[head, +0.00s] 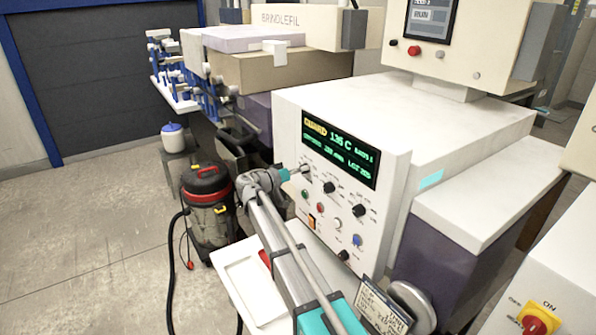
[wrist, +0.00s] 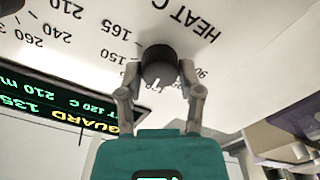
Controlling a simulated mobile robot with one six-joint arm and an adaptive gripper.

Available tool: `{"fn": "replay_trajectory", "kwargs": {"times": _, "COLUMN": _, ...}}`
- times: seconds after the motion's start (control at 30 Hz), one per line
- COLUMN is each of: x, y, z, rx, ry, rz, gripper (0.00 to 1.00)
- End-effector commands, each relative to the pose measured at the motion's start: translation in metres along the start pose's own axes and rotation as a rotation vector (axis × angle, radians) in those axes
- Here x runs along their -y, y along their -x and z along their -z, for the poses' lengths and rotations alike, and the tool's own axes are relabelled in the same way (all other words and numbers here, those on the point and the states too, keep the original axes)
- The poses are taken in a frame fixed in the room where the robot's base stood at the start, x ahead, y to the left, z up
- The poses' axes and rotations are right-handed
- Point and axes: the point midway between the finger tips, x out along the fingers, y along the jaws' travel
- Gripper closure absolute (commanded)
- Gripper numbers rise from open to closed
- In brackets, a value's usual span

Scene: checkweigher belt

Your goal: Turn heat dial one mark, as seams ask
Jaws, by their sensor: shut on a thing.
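The black heat dial (wrist: 158,66) sits on a white panel, under upside-down print reading "HEAT C", with marks such as 150 and 165 around it. My gripper (wrist: 160,74) is shut on the dial, one finger on each side. A white pointer line shows on the dial, but I cannot tell its exact mark. In the head view my gripper (head: 288,174) is at the panel's upper left, and it mostly hides the dial. The green display (head: 340,147) reads "GUARD 135 C"; the wrist view's display (wrist: 60,112) also shows "120 C". I cannot make out any seams.
Other black knobs (head: 329,187) and coloured buttons (head: 320,207) crowd the panel close by my gripper. A white tray (head: 236,270) lies below the arm, and a card with print (head: 380,305) stands at its right. A red-and-black vacuum (head: 206,205) stands on the floor at left.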

Motion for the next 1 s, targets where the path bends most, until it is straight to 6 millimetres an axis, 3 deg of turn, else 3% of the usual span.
{"fn": "replay_trajectory", "kwargs": {"times": 0.33, "x": -0.0010, "y": -0.0021, "z": -0.0006, "rx": 0.002, "ry": 0.189, "rz": -0.005, "gripper": 1.00}}
{"fn": "replay_trajectory", "kwargs": {"times": 0.87, "x": -0.0009, "y": -0.0021, "z": -0.0006, "rx": 0.002, "ry": 0.222, "rz": -0.005, "gripper": 1.00}}
{"fn": "replay_trajectory", "kwargs": {"times": 0.9, "x": -0.0009, "y": -0.0020, "z": -0.0006, "rx": 0.002, "ry": 0.222, "rz": -0.005, "gripper": 0.45}}
{"fn": "replay_trajectory", "kwargs": {"times": 1.0, "x": -0.0006, "y": -0.0015, "z": -0.0005, "rx": 0.002, "ry": 0.222, "rz": -0.004, "gripper": 0.27}}
